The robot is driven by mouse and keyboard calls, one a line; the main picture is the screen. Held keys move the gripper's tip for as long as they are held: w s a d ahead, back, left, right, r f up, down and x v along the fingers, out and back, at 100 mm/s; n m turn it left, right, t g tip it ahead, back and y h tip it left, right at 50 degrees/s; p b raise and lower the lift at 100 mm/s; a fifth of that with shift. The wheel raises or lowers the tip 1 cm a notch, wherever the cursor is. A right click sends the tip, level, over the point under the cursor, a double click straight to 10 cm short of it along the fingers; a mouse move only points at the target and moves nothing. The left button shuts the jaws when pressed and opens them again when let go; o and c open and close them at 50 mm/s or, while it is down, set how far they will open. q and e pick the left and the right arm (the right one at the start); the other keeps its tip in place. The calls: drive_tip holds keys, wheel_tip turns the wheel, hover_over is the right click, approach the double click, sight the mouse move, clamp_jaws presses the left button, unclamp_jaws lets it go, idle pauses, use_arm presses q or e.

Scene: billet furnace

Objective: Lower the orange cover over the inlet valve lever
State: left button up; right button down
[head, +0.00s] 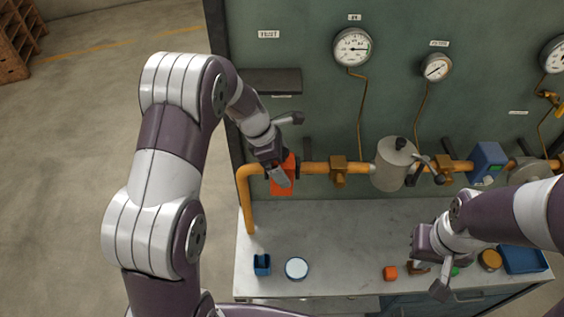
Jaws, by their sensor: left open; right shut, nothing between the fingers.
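The orange cover (291,170) is at the left end of the orange pipe (318,168), near its bend. My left gripper (280,177) is open and right at the cover, with a grey finger in front of it. Whether the finger touches the cover, I cannot tell. The inlet valve lever is not clearly visible; the cover and gripper block the view there. My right gripper (436,284) is shut and empty, low over the right part of the bench.
A grey canister (394,164) and brass fittings (339,171) sit along the pipe. The bench middle is clear.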

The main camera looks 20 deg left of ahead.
use_arm(q)
drive_tip(key=shift+a+r+b, duration=0.2)
drive_tip(key=shift+r+b, duration=0.15)
drive_tip(key=shift+r, duration=0.05)
drive_tip(key=p+v, duration=0.3)
drive_tip(key=v, duration=0.8)
drive_tip(key=shift+r, duration=0.4)
drive_tip(key=shift+s+a, duration=0.1)
